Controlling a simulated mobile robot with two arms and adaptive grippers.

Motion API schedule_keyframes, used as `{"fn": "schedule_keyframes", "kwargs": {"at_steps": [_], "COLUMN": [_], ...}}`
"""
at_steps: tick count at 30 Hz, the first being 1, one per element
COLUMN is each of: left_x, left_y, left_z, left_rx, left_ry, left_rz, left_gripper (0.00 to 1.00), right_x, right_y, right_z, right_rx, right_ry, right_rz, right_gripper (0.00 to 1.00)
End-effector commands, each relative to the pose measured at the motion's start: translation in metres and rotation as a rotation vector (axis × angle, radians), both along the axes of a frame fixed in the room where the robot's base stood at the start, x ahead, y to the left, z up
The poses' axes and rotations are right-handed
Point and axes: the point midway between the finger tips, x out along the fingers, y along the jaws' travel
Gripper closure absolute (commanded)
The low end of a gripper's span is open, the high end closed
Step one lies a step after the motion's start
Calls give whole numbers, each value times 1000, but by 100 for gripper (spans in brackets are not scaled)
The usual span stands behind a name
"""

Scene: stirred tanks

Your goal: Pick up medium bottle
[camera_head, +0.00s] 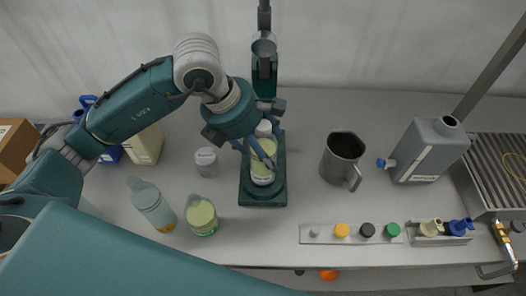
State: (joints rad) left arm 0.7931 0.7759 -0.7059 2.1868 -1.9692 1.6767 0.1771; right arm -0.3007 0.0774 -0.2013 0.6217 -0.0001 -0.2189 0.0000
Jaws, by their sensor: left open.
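A bottle with a pale yellow-green label and a white cap (263,170), likely the medium bottle, stands upright on the dark green base of a stand (247,190) in the head view. My left gripper (256,155) comes down over it from the upper left. The jaws are open, with one finger crossing in front of the bottle and the other near its left side. The fingers partly hide the bottle, and I cannot tell whether they touch it. My right gripper is not in view.
Left of the stand are a small white-lidded jar (206,162), a clear bottle (153,206) and a yellow-green bottle (201,216). A metal jug (342,158) and a grey canister (430,150) stand to the right. A strip of coloured caps (322,234) lies at the front edge.

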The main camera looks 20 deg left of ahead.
Motion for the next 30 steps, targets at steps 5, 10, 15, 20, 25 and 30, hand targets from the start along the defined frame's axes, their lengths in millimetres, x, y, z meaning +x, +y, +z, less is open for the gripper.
{"fn": "schedule_keyframes", "kwargs": {"at_steps": [5, 10, 15, 20, 25, 30], "left_x": [1, 2, 2, 2, 3, 4], "left_y": [-2, -1, -1, -2, -2, -2], "left_z": [-5, -5, -5, -4, -2, 14], "left_rx": [-1, 0, 0, -1, -1, -3], "left_ry": [0, -1, -1, -3, -5, -10], "left_rz": [1, 1, 1, 1, 1, 1], "left_gripper": [27, 39, 73, 81, 82, 82], "right_x": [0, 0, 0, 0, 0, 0], "right_y": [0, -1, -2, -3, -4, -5], "right_z": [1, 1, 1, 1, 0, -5], "right_rx": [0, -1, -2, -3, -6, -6], "right_ry": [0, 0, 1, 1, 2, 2], "right_rz": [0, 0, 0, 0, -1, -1], "right_gripper": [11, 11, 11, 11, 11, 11]}}
